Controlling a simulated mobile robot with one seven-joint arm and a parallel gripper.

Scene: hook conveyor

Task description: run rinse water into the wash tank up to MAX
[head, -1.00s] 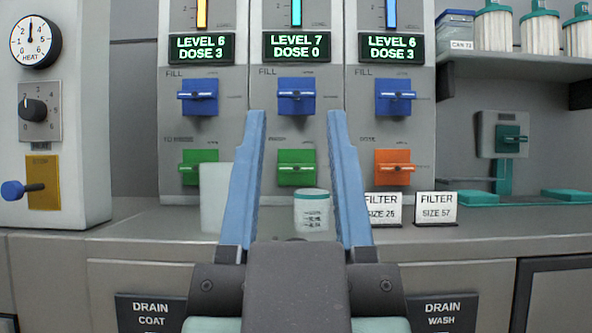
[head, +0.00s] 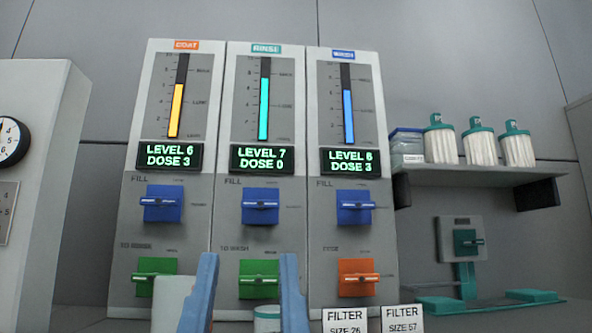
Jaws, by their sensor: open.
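Three tank panels stand side by side: coat, rinse (head: 288,160) and wash (head: 320,270). The wash gauge (head: 348,115) has a blue bar a little below its top mark and its display (head: 350,161) appears to read LEVEL 6, DOSE 3. The rinse gauge (head: 264,105) has a teal bar; its display (head: 261,158) reads LEVEL 7, DOSE 0. The green TO WASH valve (head: 259,280) sits low on the rinse panel, its handle level. My gripper (head: 249,262) is open and empty in front of this valve, one finger on each side in the picture.
Blue fill valves (head: 260,206) sit above on each panel. A green valve (head: 153,278) is on the coat panel and an orange one (head: 357,278) on the wash panel. A pale container (head: 173,303) and a white jar (head: 267,318) stand below. Filter cards (head: 404,318) are at right.

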